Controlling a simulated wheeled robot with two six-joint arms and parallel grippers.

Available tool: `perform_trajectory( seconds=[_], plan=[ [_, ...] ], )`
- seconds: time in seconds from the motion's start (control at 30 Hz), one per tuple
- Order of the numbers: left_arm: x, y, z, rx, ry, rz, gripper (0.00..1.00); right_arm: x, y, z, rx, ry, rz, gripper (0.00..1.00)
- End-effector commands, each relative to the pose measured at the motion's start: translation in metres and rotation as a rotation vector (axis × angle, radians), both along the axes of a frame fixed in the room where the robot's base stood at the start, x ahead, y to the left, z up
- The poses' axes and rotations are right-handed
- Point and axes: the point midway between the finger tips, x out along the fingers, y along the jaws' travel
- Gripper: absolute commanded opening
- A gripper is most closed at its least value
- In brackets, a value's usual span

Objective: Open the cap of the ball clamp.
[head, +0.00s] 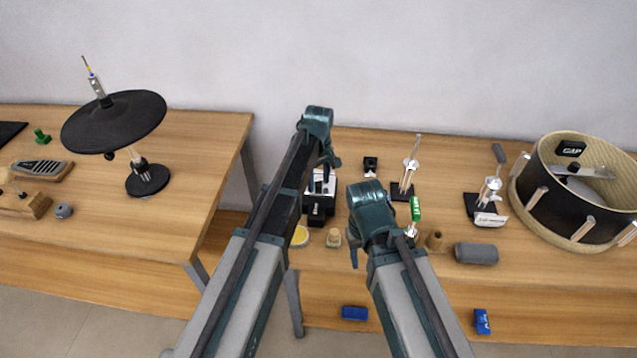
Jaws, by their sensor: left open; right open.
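I cannot tell for sure which thing is the ball clamp. A black item with pale metal parts (318,207) stands on the right-hand bench, partly hidden by my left arm. Two silver rod stands on black bases also stand there, one mid-bench (405,183) and one farther right (487,197). My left gripper (327,172) points down over the black item; its open fingertips are small and partly hidden, and I see nothing held. My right gripper (354,256) hangs open near the bench's front edge, right of a beige knob (334,238), mostly hidden behind its wrist.
The right bench also holds a yellow disc (300,236), a small black block (370,166), a brown roll (435,240), a grey cylinder (477,253) and a large drum shell (567,216). A black cymbal pad (115,120) stands on the left bench. A gap separates the benches.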

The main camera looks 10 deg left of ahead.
Motion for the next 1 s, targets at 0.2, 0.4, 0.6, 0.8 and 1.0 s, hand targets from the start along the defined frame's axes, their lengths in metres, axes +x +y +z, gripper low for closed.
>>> perform_trajectory(
  seconds=[0.2,0.4,0.6,0.8,1.0],
  plan=[
    [0.0,0.0,0.0004,0.0,0.0,0.0,0.32,0.0,0.0,0.0004,0.0,0.0,0.0,0.5],
    [0.0,0.0,0.0003,0.0,0.0,0.0,0.0,0.0,0.0,0.0003,0.0,0.0,0.0,0.5],
    [0.0001,-0.0001,0.0003,0.0,0.0,0.0,0.0,0.0,0.0,0.0003,0.0,0.0,0.0,0.5],
    [0.0001,0.0,0.0003,0.0,0.0,0.0,0.0,0.0,0.0,0.0003,0.0,0.0,0.0,0.5],
    [0.0001,-0.0001,0.0003,0.0,0.0,0.0,0.0,0.0,0.0,0.0003,0.0,0.0,0.0,0.5]
  ],
)
